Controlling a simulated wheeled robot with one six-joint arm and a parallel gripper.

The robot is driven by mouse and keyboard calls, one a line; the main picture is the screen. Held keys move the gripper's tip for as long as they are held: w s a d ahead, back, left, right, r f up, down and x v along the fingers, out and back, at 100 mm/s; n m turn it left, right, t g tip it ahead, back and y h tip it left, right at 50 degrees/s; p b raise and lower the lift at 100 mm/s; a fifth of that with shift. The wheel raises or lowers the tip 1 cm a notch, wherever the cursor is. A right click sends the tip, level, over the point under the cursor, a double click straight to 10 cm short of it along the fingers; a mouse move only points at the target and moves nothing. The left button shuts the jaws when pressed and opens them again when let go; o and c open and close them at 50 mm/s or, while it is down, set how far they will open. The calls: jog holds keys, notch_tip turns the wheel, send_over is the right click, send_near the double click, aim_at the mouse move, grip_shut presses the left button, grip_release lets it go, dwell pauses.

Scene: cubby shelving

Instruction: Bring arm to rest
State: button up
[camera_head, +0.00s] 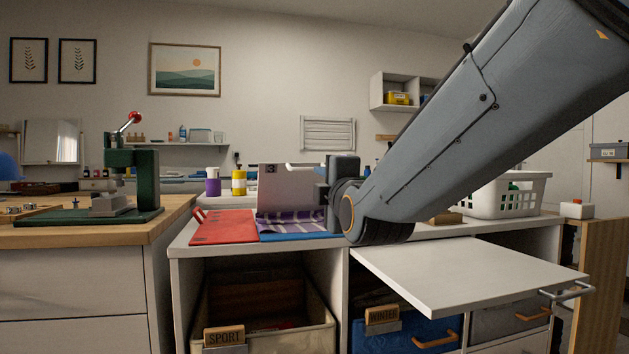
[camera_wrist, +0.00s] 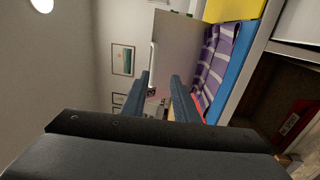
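My arm reaches in from the upper right of the head view and bends at a joint above the shelf top. A grey upright panel (camera_head: 283,190) with a white bar handle (camera_head: 299,167) stands close by the gripper. The handle also shows just beyond the fingers in the wrist view (camera_wrist: 153,58).
A red folder (camera_head: 222,227) and a purple striped cloth (camera_head: 291,221) lie on the shelf top. A white flap (camera_head: 470,272) sticks out below my arm. A white basket (camera_head: 508,197) stands at right. A green press (camera_head: 146,178) stands on the left bench.

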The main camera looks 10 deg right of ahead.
jog(key=s+a+f+m+g+y, duration=0.1)
jog(key=s+a+f+m+g, duration=0.2)
jog(key=s+a+f+g, duration=0.55)
jog(key=s+a+f+m+g+y, duration=0.1)
jog(key=a+f+m, duration=0.3)
jog(key=f, duration=0.9)
jog(key=s+a+f+m+g+h, duration=0.1)
jog(key=s+f+m+g, duration=0.35)
jog(key=s, duration=0.75)
jog(key=s+a+f+m+g+h, duration=0.15)
jog(key=s+f+g, duration=0.35)
jog(key=s+f, duration=0.65)
jog(key=s+d+r+m+p, duration=0.1)
jog(key=d+r+m+p, duration=0.2)
jog(key=d+r+p, duration=0.7)
jog(key=s+d+r+m+h+p, duration=0.1)
jog(key=d+r+m+p, duration=0.2)
jog(key=d+r+p, duration=0.7)
notch_tip(320, 180, up, 8)
jog(key=p, duration=1.1)
jog(key=shift+d+p, duration=0.35)
jog(key=shift+p, duration=0.05)
jog(key=shift+f, duration=0.15)
